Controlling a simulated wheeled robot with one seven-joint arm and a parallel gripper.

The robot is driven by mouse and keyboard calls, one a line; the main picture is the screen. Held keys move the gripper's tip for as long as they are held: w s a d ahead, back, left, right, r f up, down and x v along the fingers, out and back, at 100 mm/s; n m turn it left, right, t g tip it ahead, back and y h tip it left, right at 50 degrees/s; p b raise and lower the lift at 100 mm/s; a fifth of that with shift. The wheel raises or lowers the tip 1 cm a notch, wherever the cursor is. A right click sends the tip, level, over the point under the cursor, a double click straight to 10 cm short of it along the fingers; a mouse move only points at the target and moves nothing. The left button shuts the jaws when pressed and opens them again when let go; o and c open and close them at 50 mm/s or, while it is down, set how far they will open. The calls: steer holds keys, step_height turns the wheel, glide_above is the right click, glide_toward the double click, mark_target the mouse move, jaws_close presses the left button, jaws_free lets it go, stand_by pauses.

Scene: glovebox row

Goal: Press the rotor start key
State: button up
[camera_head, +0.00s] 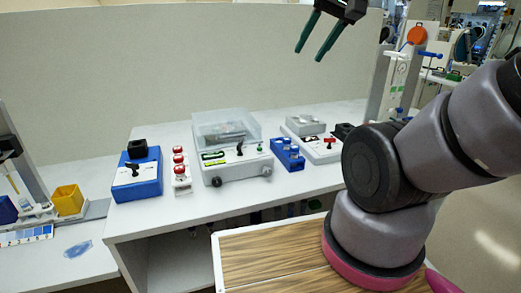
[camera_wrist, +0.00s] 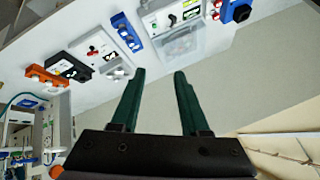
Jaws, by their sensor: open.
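A white device with a clear lid (camera_head: 226,125) stands mid-bench in the head view; it looks like the rotor unit. Its front panel carries a green display, a black lever (camera_head: 240,149) and a small green knob or key (camera_head: 260,149). I cannot read labels, so which part is the rotor start key is unclear. The white device (camera_wrist: 182,42) also shows upside down at the top of the wrist view. My gripper (camera_head: 309,56) is open and empty, high above and behind the bench; its green fingers (camera_wrist: 160,72) touch nothing.
Left of the device stand a white strip with red caps (camera_head: 181,185) and a blue box (camera_head: 137,177). To its right are a blue rack (camera_head: 288,155) and a white unit with a red switch (camera_head: 325,147). The bench's front strip is clear.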

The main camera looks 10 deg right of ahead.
jaws_close()
stand_by(1.8)
